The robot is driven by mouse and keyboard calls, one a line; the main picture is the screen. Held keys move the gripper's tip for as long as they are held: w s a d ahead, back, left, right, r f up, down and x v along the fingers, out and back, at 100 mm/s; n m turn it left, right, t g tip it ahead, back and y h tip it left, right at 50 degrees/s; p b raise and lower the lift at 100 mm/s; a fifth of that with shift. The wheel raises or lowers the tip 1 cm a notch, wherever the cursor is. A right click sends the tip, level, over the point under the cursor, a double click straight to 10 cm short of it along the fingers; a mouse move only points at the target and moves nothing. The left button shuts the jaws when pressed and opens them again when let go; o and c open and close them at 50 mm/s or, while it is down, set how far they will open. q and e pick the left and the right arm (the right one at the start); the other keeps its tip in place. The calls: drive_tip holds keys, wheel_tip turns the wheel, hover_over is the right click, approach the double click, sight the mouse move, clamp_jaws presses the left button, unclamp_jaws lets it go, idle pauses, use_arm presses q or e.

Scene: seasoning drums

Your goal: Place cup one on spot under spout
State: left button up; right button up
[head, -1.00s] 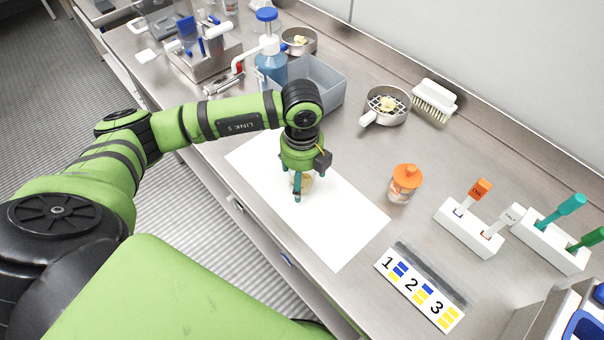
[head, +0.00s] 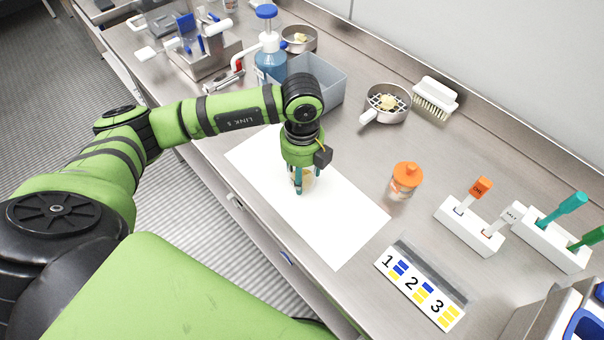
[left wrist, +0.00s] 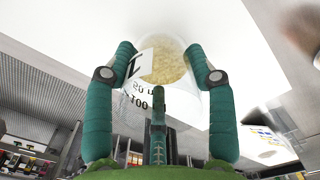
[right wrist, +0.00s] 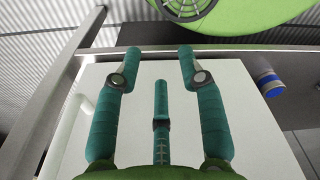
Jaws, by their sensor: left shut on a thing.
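My left gripper (head: 302,188) is over the white sheet (head: 345,225), its fingers around a small clear cup (head: 308,180). In the left wrist view the fingers press on both sides of the cup (left wrist: 165,70), which has printed marks and pale yellowish contents. I cannot tell its number or its height above the sheet. A bottle of blue liquid (head: 270,66) with a blue top stands at the back, left of the grey bin. Its white spout (head: 243,58) points left. My right gripper (right wrist: 160,65) is open and empty, outside the head view.
A grey bin (head: 325,72) stands between the sheet and the wall. An orange-lidded jar (head: 404,182), a strainer pan (head: 387,104) and a brush (head: 435,97) are to the right. A numbered card (head: 420,288) and white holders (head: 468,226) stand nearer the right front.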

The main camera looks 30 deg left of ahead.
use_arm(q)
wheel_tip(320, 180, up, 3)
drive_tip(key=shift+w+f+b, duration=0.1)
drive_tip(key=shift+f+b, duration=0.1)
drive_tip(key=shift+b, duration=0.3)
drive_tip(key=shift+s+d+r+b, duration=0.8)
drive_tip(key=shift+s+d+r, duration=2.95)
drive_tip(key=shift+s, duration=0.85)
drive_tip(key=w+a+n, duration=0.2)
drive_tip(key=w+n, duration=0.1)
drive_tip(key=n, duration=1)
drive_tip(key=w+a+f+n, duration=0.1)
drive_tip(key=w+a+n, duration=0.1)
drive_tip(key=n, duration=1.1)
drive_tip(key=shift+w+a+f, duration=0.25)
drive_tip(key=shift+w+a, duration=0.15)
drive_tip(key=shift+w, duration=0.05)
